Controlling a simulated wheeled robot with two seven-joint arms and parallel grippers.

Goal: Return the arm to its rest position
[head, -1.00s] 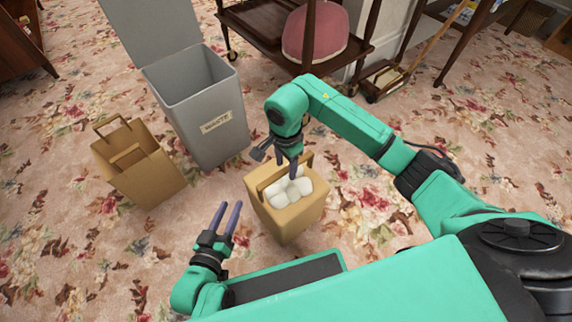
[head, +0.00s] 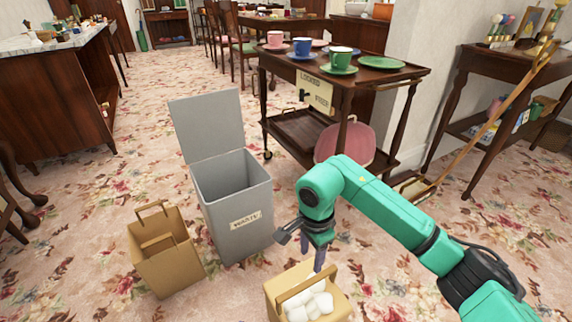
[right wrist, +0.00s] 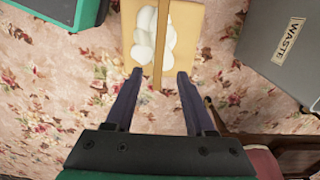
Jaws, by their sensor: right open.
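My right gripper (head: 318,262) points down above a brown paper bag (head: 277,308) with white rounded items (head: 312,309) inside. In the right wrist view the gripper (right wrist: 157,74) is open, with its two dark fingers apart. The bag's handle (right wrist: 161,45) shows between the fingertips in that view; I cannot tell whether a finger touches it. The lower part of the bag is cut off in the head view. My left arm and gripper are not in view.
A grey bin (head: 236,212) labelled waste stands open behind the bag. A wooden trolley (head: 290,130) with cups and plates stands behind my right arm.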

